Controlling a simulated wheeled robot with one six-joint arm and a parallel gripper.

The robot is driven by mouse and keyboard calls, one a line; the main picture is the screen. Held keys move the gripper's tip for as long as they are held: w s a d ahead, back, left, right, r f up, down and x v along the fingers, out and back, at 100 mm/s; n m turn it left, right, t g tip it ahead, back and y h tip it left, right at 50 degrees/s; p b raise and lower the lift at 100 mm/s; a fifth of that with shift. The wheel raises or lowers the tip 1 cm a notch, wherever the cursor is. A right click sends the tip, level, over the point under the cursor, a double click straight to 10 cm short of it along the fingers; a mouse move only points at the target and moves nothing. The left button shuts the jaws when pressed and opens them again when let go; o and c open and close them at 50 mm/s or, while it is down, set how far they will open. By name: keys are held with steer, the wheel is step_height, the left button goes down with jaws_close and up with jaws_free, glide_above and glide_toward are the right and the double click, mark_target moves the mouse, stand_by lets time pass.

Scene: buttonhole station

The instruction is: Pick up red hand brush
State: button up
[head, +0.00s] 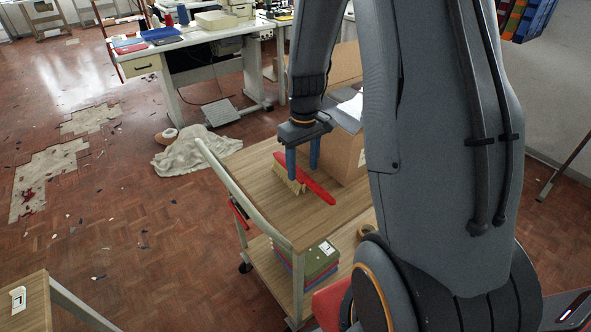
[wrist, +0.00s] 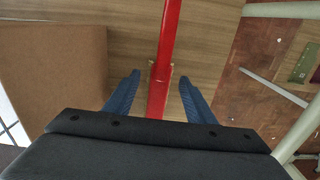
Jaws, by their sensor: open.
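The red hand brush (head: 318,189) lies on the wooden top (head: 262,205) of a trolley, its pale bristles (head: 286,176) showing at its left side. In the wrist view the red brush (wrist: 164,62) runs from the top edge down between my two fingers. My gripper (head: 303,174) points down over the brush, with its blue fingers apart on either side of it. In the wrist view my gripper (wrist: 158,92) is open, with a gap between each finger and the brush. The lower end of the brush is hidden behind the gripper body there.
A cardboard box (head: 343,150) stands close to the right of my gripper; it also shows in the wrist view (wrist: 55,80). A pale rail (head: 240,190) edges the trolley's left side. Several books (head: 318,262) lie on the lower shelf. The front part of the top is clear.

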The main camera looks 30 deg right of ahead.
mark_target(302, 175)
steer(key=shift+f+p, duration=0.4)
steer(key=shift+f, duration=1.65)
jaws_close()
